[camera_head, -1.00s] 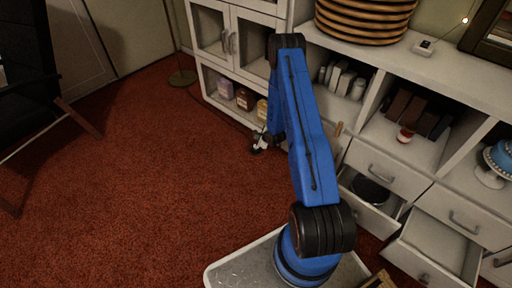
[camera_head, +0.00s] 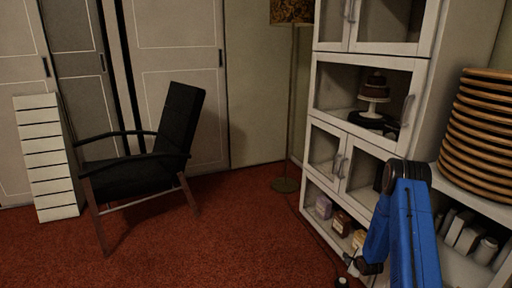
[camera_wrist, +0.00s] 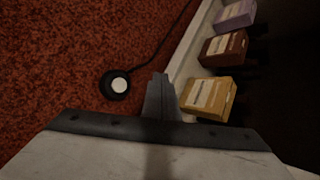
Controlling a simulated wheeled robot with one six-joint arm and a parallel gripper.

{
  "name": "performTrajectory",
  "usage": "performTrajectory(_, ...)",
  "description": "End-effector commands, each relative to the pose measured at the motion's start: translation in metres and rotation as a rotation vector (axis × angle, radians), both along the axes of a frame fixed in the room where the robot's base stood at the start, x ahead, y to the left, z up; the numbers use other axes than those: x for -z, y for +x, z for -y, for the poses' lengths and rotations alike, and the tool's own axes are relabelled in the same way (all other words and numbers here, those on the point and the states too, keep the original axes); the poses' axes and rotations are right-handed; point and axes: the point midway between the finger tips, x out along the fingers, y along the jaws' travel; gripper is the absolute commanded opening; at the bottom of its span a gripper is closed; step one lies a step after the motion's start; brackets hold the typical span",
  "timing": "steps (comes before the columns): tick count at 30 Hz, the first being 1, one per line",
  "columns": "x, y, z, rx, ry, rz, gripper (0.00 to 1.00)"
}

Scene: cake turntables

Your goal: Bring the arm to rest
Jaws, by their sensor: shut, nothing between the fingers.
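My blue arm (camera_head: 408,225) stands at the lower right of the head view, bent, with its wrist (camera_head: 370,266) hanging low in front of the white cabinet. My gripper (camera_wrist: 160,85) is shut and empty in the wrist view. It points down towards the floor beside the cabinet's bottom shelf. A black round switch with a white centre (camera_wrist: 118,84) lies on the red carpet left of the fingertips, apart from them. The arm's base is out of view.
The cabinet (camera_head: 365,140) has labelled boxes on its bottom shelf, the yellow one (camera_wrist: 209,97) close right of my fingers. A stack of wooden-edged discs (camera_head: 485,135) stands right. A floor lamp (camera_head: 286,185) and black chair (camera_head: 140,155) stand further back. Open carpet (camera_head: 240,235) lies left.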

Motion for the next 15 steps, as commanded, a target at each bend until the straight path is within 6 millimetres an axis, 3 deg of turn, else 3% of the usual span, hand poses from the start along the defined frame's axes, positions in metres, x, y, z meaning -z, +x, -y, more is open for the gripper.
performTrajectory(1, -0.019, 0.004, -0.001, -0.021, -0.030, 0.000, 0.00)
performTrajectory(7, -0.084, 0.008, -0.007, -0.122, -0.161, -0.032, 0.00)
performTrajectory(15, -0.173, 0.000, -0.022, -0.264, -0.333, -0.080, 0.00)
